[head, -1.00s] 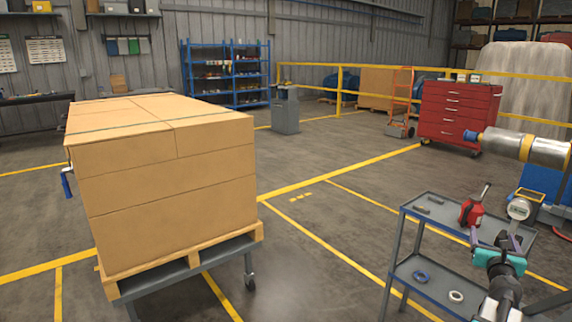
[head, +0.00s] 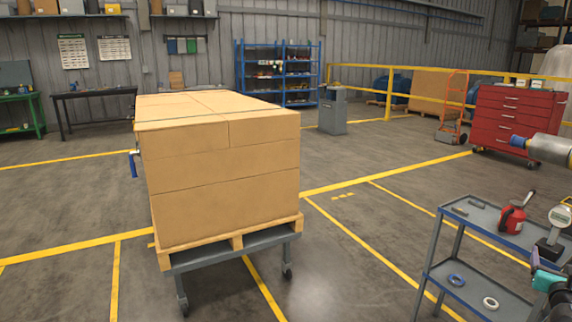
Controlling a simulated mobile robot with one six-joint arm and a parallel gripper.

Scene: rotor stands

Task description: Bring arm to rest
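My gripper (head: 550,268) is at the right edge of the head view, partly cut off by the frame. It is in front of the grey two-shelf cart (head: 432,272). One purple-tipped finger shows beside its teal body. The other finger is out of the picture. A second ago both fingers showed spread apart, with nothing held between them. The visible finger stands at a like angle to the body now, and no held object shows.
The cart carries a red bottle jack (head: 512,218), a dial gauge (head: 559,217), a blue ring (head: 456,280) and a white ring (head: 490,303). A large carton stack (head: 220,185) on a wheeled pallet stands left. Marked floor between them is clear.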

